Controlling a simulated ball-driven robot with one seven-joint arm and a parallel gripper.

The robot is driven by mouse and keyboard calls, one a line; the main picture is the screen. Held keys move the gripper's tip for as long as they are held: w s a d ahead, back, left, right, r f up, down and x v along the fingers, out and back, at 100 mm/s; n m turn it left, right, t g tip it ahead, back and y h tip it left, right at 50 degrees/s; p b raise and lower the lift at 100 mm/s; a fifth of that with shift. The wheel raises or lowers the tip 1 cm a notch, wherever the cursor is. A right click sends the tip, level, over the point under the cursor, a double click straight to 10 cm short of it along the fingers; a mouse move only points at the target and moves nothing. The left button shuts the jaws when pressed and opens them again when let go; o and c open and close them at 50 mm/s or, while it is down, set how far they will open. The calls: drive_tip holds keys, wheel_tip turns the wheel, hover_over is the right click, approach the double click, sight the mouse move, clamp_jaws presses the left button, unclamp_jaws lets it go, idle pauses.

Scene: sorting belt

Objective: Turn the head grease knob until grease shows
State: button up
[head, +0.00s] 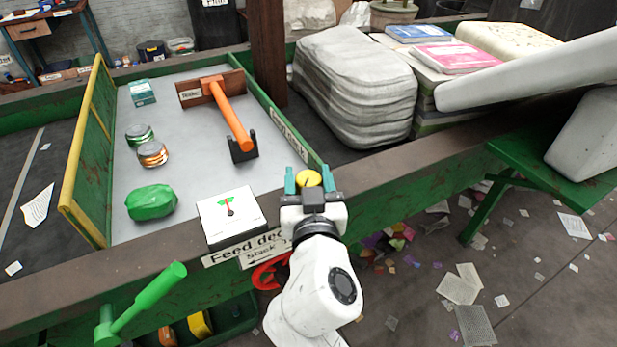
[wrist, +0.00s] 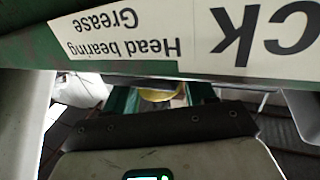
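The yellow knob (head: 308,178) is at the outer face of the belt's green side rail. My gripper (head: 309,182) reaches up to it with one teal finger on each side. In the wrist view the knob (wrist: 158,94) shows between the fingers, partly hidden behind the gripper body. The knob nearly fills the gap; I cannot tell whether both fingers press on it. A label reading "Head bearing Grease" (wrist: 125,37) is upside down above it in the wrist view. I see no grease around the knob.
A white gauge box (head: 230,217) with a red needle stands on the deck beside my gripper. An orange brake lever (head: 232,118), cans and a green bundle (head: 151,202) are farther in.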

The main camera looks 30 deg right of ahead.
drive_tip(key=shift+o, duration=1.4)
drive_tip(key=b+v, duration=0.2)
drive_tip(key=v, duration=0.9)
drive_tip(key=shift+b, duration=0.3)
drive_tip(key=shift+d, duration=0.1)
